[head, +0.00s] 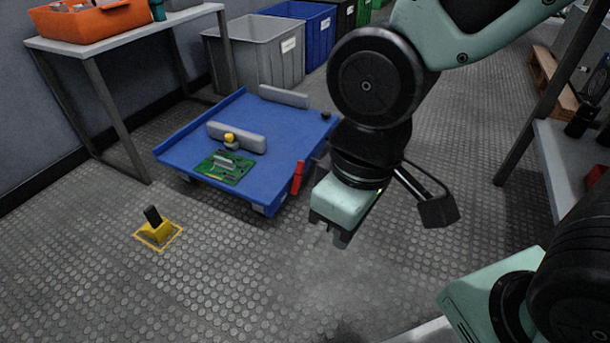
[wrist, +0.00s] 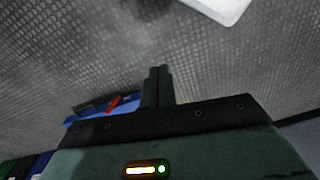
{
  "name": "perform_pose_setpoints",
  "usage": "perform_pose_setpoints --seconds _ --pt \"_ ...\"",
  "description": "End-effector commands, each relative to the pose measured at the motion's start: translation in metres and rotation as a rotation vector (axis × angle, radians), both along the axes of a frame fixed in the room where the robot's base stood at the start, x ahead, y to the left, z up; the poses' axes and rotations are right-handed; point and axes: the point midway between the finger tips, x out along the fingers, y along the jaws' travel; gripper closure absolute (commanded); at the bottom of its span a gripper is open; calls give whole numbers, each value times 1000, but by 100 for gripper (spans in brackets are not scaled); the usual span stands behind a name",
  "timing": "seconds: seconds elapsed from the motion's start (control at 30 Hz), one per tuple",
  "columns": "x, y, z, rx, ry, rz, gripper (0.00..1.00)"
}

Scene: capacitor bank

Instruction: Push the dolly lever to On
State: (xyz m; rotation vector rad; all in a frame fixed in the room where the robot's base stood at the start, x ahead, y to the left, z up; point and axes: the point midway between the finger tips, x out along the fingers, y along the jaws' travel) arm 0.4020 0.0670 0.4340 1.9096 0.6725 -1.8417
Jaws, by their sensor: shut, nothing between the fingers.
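The blue dolly (head: 270,122) stands on the floor left of my arm. A red lever (head: 297,178) stands nearly upright at its near right edge. I see no On marking. My gripper (head: 338,236) is right of and nearer than the red lever, apart from it, pointing down over open floor. Its fingers are together and hold nothing. In the wrist view the closed fingers (wrist: 158,84) show at the centre, with the red lever (wrist: 115,103) and the blue dolly (wrist: 85,115) small at their left, partly hidden behind the gripper body.
The dolly carries a green circuit board (head: 224,168) and grey bars (head: 237,136). A yellow block with a black handle (head: 155,228) sits on the floor at left. A table (head: 125,35) and grey bin (head: 255,55) stand behind. A shelf (head: 575,155) is at right. Near floor is clear.

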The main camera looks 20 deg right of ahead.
Motion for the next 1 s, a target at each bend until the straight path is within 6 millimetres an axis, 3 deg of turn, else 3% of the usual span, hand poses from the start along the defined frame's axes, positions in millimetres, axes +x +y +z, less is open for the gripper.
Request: perform_pose_setpoints --seconds 0.17,0.33,0.53,0.8,1.0 --pt "55 15 1 58 -49 -142 100" --pt "131 28 -9 156 -116 -335 100" --pt "216 30 -29 289 -183 -561 100" --pt "316 9 -69 494 -243 -856 100" --pt "371 -19 -106 666 -263 -1059 100"
